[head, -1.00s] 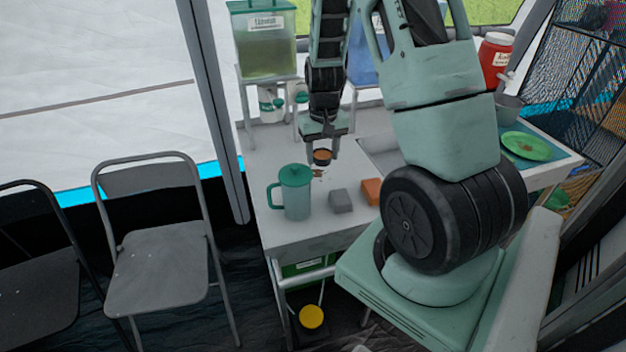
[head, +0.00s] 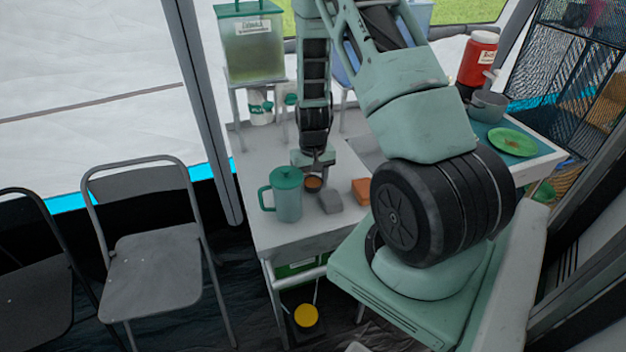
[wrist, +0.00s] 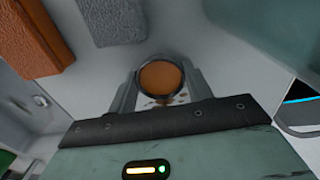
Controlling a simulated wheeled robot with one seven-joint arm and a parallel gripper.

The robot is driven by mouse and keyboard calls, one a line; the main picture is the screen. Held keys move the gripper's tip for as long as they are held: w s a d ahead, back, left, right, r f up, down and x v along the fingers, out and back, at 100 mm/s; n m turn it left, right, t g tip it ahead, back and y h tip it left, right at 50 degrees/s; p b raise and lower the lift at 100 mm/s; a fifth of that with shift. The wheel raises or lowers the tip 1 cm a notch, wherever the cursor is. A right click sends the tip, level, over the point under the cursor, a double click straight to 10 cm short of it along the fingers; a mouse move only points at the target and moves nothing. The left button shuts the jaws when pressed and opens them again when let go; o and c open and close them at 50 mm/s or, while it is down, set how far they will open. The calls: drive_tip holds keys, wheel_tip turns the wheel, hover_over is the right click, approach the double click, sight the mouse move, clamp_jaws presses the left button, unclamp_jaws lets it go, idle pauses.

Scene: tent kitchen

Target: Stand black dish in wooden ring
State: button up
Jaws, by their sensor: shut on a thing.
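A small round dish (wrist: 160,78) with a black rim and an orange-brown inside sits between the fingers in the wrist view. My gripper (wrist: 158,88) is shut on it. In the head view the dish (head: 313,184) is low over the white table, between the teal pitcher and the grey block, under my gripper (head: 316,172). I cannot tell whether it touches the table. Small brown patches (wrist: 165,101) show beside the dish in the wrist view. I cannot make out a separate wooden ring in either view.
A teal lidded pitcher (head: 286,194) stands close left of the dish. A grey block (head: 330,202) and an orange block (head: 361,191) lie to its right. A drink dispenser (head: 250,45) stands behind on a rack. The table's front left (head: 285,237) is clear.

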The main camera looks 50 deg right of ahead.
drive_tip(key=shift+f, duration=0.15)
drive_tip(key=o, duration=0.8)
drive_tip(key=shift+c, duration=0.2)
